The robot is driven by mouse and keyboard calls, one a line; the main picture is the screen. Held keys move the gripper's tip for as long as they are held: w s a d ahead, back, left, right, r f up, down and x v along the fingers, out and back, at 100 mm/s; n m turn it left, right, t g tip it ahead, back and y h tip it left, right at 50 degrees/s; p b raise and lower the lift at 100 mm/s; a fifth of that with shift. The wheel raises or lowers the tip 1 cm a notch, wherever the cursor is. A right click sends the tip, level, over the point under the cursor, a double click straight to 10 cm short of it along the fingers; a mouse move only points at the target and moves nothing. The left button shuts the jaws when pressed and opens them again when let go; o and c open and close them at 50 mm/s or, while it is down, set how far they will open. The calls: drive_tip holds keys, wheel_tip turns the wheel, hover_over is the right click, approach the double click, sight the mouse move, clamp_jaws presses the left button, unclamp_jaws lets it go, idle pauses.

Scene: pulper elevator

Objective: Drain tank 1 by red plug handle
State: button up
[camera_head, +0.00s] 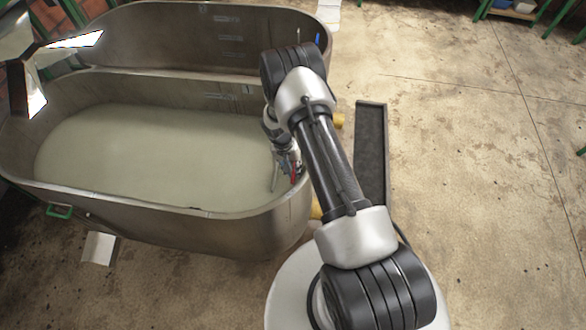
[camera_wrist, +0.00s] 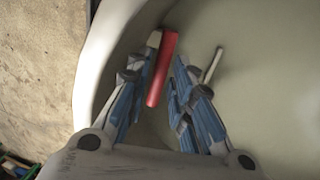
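The red plug handle (camera_wrist: 160,72) is a slim red bar at the inner wall of the near tank's right end. It also shows as a small red patch in the head view (camera_head: 294,172). My gripper (camera_wrist: 167,58) reaches down into that end, its blue-grey fingers spread apart. The handle lies between them in the wrist view, nearer the left finger; whether it touches that finger I cannot tell. The near metal tank (camera_head: 180,228) holds pale cloudy liquid (camera_head: 150,150). The handle's lower end and any plug are hidden.
A pale thin rod (camera_wrist: 213,65) stands beside the right finger. A second metal tank (camera_head: 180,45) adjoins behind. A dark narrow tray (camera_head: 371,150) lies on the floor right of the tanks. Open concrete floor extends right. A green handle (camera_head: 60,211) is on the near tank's outside.

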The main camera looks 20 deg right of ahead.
drive_tip(key=shift+c, duration=0.5)
clamp_jaws()
